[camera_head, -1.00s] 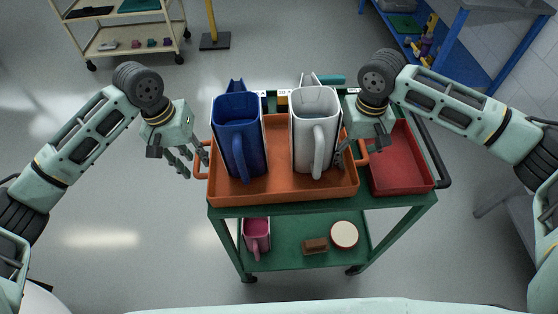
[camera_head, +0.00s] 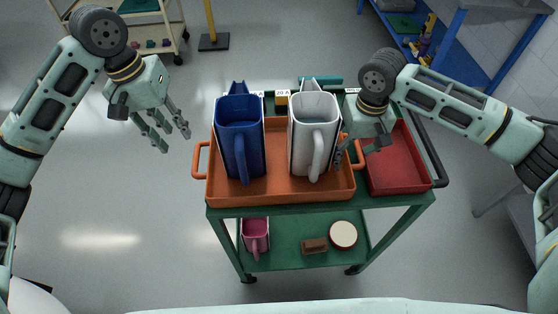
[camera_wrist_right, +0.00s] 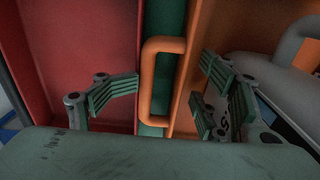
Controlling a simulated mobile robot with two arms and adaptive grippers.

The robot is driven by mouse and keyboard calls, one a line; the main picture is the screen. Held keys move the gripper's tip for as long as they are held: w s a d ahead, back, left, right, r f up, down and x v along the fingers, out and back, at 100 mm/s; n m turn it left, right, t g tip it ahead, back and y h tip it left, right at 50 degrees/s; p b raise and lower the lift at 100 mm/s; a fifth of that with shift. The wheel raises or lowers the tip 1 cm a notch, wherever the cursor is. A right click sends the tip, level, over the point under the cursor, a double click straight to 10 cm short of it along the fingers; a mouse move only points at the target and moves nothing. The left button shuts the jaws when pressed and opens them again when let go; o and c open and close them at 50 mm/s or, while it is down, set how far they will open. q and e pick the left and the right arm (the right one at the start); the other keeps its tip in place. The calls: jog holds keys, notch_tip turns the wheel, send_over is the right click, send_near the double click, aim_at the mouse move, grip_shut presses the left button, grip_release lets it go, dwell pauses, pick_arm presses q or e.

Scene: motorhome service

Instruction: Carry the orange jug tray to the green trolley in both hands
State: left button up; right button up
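The orange jug tray (camera_head: 282,189) rests on the top of the green trolley (camera_head: 390,203). A blue jug (camera_head: 240,140) and a white jug (camera_head: 314,135) stand upright in it. My left gripper (camera_head: 165,135) is open and empty, up and to the left of the tray's left handle (camera_head: 198,160), clear of it. My right gripper (camera_head: 352,152) is at the tray's right handle, which the wrist view shows as an orange loop (camera_wrist_right: 150,90) between the spread fingers (camera_wrist_right: 165,88). The fingers are open and apart from the loop.
A red tray (camera_head: 400,170) sits beside the orange one on the trolley top. The lower shelf holds a pink jug (camera_head: 256,238), a brown block (camera_head: 314,246) and a round white-topped item (camera_head: 343,234). A cream cart (camera_head: 150,40) and a blue bench (camera_head: 465,60) stand behind.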

jog(key=shift+r, duration=0.25)
pick_arm(q)
jog(key=shift+a+r, duration=0.1)
jog(key=shift+r, duration=0.3)
pick_arm(e)
notch_tip(320, 180, up, 12)
jog(key=shift+f, duration=0.25)
pick_arm(q)
notch_tip(320, 180, up, 17)
jog(key=p, duration=1.9)
jog(key=shift+f+p, duration=0.15)
jog(key=shift+p, duration=0.25)
pick_arm(e)
notch_tip(320, 180, up, 17)
pick_arm(q)
jog(key=shift+w, duration=0.1)
